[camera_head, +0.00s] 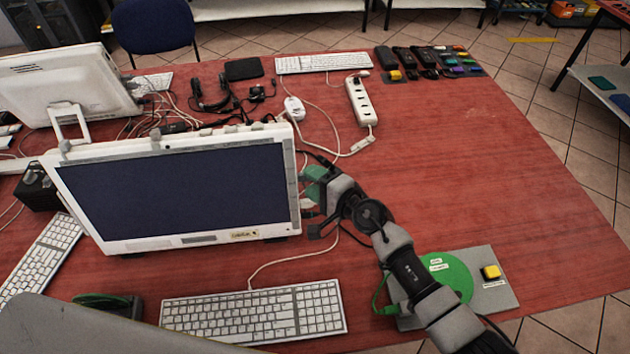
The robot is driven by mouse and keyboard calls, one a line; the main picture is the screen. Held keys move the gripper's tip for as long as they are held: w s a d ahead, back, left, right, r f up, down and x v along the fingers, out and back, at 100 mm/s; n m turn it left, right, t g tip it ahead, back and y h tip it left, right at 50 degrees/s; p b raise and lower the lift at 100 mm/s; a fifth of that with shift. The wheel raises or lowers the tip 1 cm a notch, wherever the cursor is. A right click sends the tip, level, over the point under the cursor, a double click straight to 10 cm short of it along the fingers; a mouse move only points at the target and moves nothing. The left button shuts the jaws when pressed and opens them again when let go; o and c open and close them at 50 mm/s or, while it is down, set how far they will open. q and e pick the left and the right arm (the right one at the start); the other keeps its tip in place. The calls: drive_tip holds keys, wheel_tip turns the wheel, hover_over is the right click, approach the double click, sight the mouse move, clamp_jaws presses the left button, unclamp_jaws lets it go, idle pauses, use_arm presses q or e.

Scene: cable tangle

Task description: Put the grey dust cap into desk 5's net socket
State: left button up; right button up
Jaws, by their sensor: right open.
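My right gripper (313,190) is open at the right edge of the white-framed monitor (175,190), close to its side. Its fingers partly overlap the cables there, and I cannot make out anything between them. The monitor has a small yellow label (243,235) on its lower bezel, too small to read. I cannot pick out the grey dust cap. No net socket can be made out; the monitor's back is hidden from this side. My left gripper is not in view.
A keyboard (252,313) lies in front of the monitor. A grey plate with a green disc (450,277) and a yellow button (491,272) lies under my right forearm. A white power strip (360,101) and tangled cables (180,113) lie behind. The red desk's right side (500,170) is clear.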

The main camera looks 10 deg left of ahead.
drive_tip(key=v, duration=1)
drive_tip(key=shift+s+d, duration=0.25)
drive_tip(key=shift+d, duration=0.05)
